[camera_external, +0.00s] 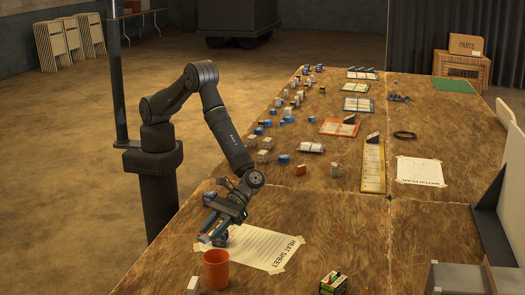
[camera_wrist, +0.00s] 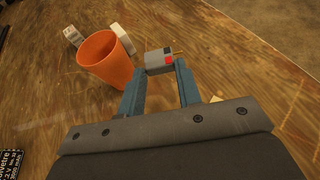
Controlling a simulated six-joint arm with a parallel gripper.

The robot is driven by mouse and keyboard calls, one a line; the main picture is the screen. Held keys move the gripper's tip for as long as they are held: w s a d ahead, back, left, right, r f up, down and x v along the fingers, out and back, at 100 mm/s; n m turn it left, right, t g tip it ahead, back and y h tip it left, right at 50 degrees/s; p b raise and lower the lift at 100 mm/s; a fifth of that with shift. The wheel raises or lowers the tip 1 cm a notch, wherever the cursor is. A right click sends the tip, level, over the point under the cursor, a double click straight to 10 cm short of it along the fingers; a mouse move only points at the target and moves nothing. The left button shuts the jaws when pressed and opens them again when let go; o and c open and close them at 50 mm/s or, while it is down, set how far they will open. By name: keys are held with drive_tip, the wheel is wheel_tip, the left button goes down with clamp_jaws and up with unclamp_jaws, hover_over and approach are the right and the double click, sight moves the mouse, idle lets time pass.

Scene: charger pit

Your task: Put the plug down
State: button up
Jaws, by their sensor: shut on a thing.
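My gripper (camera_external: 213,234) is low over the near left part of the wooden table. In the external view the plug is too small to make out clearly. I cannot tell whether it touches the table. An orange cup (camera_external: 216,269) stands close in front of my gripper; in the wrist view the cup (camera_wrist: 104,60) is just left of the plug.
A taped heat sheet (camera_external: 262,248) lies right of my gripper. A white block (camera_external: 193,285) stands by the cup, and a dark battery box (camera_external: 333,283) is at the near edge. Many small blocks (camera_external: 285,118) cover the far table. Bare wood lies around the cup.

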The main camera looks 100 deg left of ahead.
hover_over(238, 258)
drive_tip(key=f, duration=0.4)
drive_tip(key=shift+s+d, duration=0.1)
drive_tip(key=shift+d, duration=0.1)
drive_tip(key=shift+f, duration=2.1)
drive_tip(key=shift+f, duration=0.15)
drive_tip(key=o, duration=0.9)
drive_tip(key=shift+o, duration=0.2)
drive_tip(key=shift+a+r, duration=0.1)
drive_tip(key=shift+r, duration=0.15)
drive_tip(key=v, duration=1.2)
